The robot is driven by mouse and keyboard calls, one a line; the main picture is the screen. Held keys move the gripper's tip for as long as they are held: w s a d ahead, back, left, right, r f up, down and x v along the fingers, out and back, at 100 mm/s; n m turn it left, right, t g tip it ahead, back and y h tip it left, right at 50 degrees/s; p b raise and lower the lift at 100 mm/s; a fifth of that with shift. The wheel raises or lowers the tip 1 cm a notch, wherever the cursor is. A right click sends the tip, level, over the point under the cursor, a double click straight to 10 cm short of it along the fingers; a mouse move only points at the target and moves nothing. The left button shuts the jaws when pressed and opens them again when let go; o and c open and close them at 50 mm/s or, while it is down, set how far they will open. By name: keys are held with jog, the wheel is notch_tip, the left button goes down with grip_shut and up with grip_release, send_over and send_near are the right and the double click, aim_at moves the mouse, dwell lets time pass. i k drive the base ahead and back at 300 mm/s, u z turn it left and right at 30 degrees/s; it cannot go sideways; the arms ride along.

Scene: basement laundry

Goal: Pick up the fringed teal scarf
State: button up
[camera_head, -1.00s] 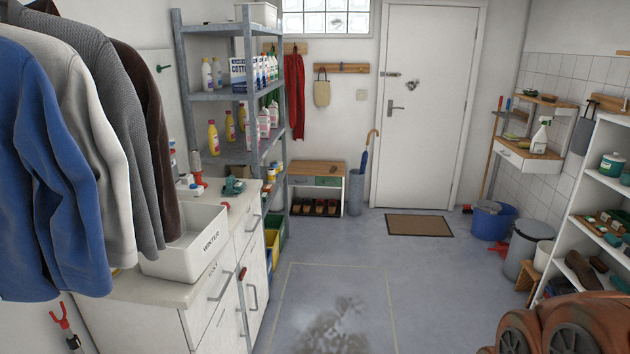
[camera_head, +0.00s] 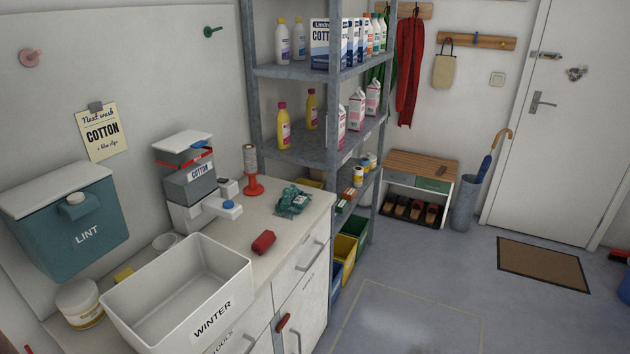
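A crumpled teal bundle (camera_head: 292,201) lies on the light countertop, near its far right corner. It looks like folded or knitted cloth and fits the teal scarf, but it is too small to make out a fringe. Nothing lies on top of it. My gripper is not in view.
Near the bundle on the counter (camera_head: 262,221) are a red spool stand (camera_head: 252,184), a red object (camera_head: 263,243), a grey and white COTTON machine (camera_head: 192,180) and an empty white WINTER bin (camera_head: 178,290). A metal shelf (camera_head: 322,149) stands just behind.

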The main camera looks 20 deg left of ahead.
aim_at(294, 200)
jog(key=i, duration=2.4)
jog(key=u, duration=4.5)
jog(key=i, duration=0.5)
jog(key=u, duration=0.05)
